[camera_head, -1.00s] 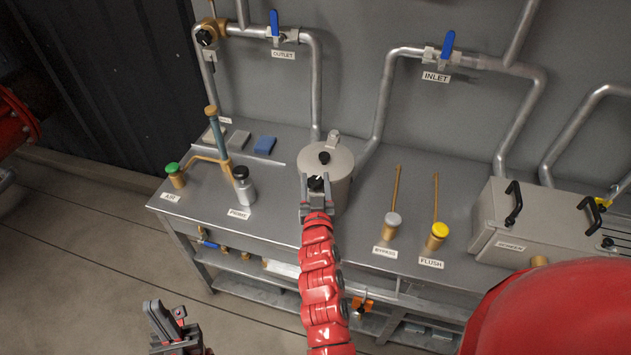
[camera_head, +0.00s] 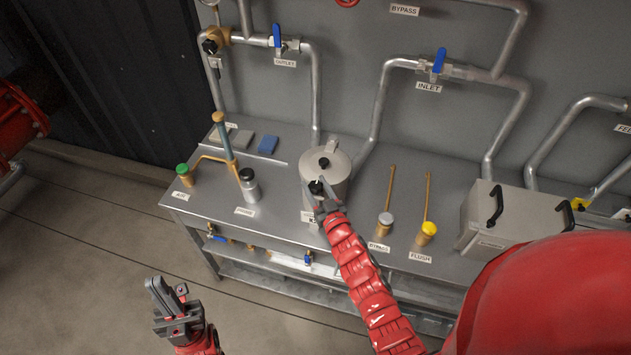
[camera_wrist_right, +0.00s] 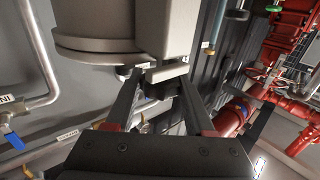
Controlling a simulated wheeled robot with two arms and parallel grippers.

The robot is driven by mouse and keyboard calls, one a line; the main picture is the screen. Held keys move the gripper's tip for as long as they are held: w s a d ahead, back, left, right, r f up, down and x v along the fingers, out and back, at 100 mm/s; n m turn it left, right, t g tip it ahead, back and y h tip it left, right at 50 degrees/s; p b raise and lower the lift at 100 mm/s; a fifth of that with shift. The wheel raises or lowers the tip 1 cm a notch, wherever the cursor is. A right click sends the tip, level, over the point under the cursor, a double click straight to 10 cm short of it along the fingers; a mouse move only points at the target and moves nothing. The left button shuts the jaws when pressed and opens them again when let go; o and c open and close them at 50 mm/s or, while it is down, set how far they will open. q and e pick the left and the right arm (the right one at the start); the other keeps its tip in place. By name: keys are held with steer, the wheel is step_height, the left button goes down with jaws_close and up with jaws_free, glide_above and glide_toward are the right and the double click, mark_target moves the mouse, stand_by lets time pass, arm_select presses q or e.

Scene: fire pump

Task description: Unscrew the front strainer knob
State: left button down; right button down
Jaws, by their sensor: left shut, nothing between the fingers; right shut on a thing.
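The strainer (camera_head: 338,167) is a grey cylindrical pot standing on the metal bench, with a black knob (camera_head: 324,162) on its lid. The front strainer knob (camera_head: 316,187) is black and sits on the pot's front side. My right gripper (camera_head: 319,192) is shut on this front knob, and its fingers partly hide it. In the right wrist view the two fingers (camera_wrist_right: 160,85) reach to the underside of a grey block on the pot, and the knob between them is dark and hard to make out. My left gripper (camera_head: 163,300) is shut and empty, low in front of the bench.
The bench (camera_head: 290,210) holds a dark-capped primer bottle (camera_head: 249,184) left of the pot and the bypass (camera_head: 384,222) and flush (camera_head: 427,232) valves to the right. A grey box (camera_head: 510,215) stands further right. Pipes rise behind the pot. Open floor lies in front at left.

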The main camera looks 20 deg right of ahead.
steer(key=shift+f, duration=0.1)
steer(key=c, duration=0.6)
jaws_free()
steer(key=o, duration=0.3)
steer(key=shift+a, duration=0.1)
steer(key=shift+o, duration=0.2)
steer(key=shift+s+f+b, duration=0.1)
steer(key=shift+s+b, duration=0.2)
steer(key=shift+s, duration=0.15)
steer(key=s+d+b, duration=0.1)
steer(key=s+b, duration=0.5)
steer(key=s, duration=1)
steer(key=shift+s+d+r, duration=0.2)
steer(key=shift+s+d, duration=0.05)
steer(key=shift+d, duration=0.05)
